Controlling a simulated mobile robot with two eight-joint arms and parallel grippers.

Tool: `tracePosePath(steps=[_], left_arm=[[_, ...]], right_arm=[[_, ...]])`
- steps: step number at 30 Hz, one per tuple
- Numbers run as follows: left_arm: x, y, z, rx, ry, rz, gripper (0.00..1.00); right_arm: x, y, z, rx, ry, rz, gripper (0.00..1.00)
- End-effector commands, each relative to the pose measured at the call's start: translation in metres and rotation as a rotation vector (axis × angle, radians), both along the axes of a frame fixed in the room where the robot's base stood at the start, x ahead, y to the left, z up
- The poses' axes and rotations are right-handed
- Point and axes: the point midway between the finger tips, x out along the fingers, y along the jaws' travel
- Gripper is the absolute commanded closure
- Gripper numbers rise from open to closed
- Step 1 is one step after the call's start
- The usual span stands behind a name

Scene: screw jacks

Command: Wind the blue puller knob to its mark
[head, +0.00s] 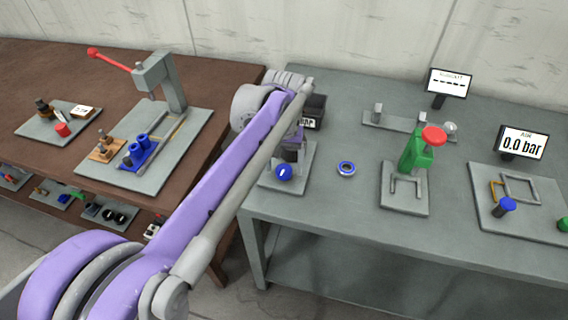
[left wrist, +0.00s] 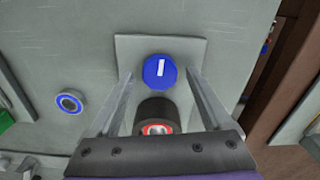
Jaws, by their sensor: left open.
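The blue puller knob (head: 284,172) is a round blue cap with a white line, on a grey plate (head: 303,165) at the left end of the grey-green table. In the left wrist view the blue knob (left wrist: 160,71) shows its white bar close to upright, slightly tilted. My left gripper (left wrist: 160,78) is open, its two fingers on either side of the knob with gaps visible. A dark cylinder with a red and pale ringed end (left wrist: 157,118) sits between the fingers, nearer the palm. In the head view my left arm hides most of the gripper. I see no separate mark.
A blue-rimmed ring (head: 346,168) lies right of the knob. A green tool with a red cap (head: 418,150) and an air panel with a blue knob (head: 504,207) stand further right. A dark bin (head: 317,104) is behind. A brown table (head: 50,65) stands left.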

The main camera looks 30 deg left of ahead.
Motion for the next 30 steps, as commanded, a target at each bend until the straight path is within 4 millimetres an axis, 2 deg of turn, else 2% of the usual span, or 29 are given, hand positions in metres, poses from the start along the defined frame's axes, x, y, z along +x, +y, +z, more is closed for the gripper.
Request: tracePosePath(steps=[5, 12, 18, 23, 30], left_arm=[[0.000, 0.000, 0.020, 0.000, 0.000, 0.000, 0.17], [0.000, 0.000, 0.070, 0.000, 0.000, 0.000, 0.17], [0.000, 0.000, 0.099, 0.000, 0.000, 0.000, 0.17], [0.000, 0.000, 0.107, 0.000, 0.000, 0.000, 0.17], [0.000, 0.000, 0.107, 0.000, 0.000, 0.000, 0.17]], right_arm=[[0.000, 0.000, 0.004, 0.000, -0.001, 0.000, 0.50], [0.001, 0.000, 0.012, 0.000, -0.004, 0.000, 0.50], [0.001, 0.000, 0.016, 0.000, -0.005, 0.000, 0.50], [0.002, 0.000, 0.017, 0.000, -0.005, 0.000, 0.50], [0.001, 0.000, 0.017, 0.000, -0.005, 0.000, 0.50]])
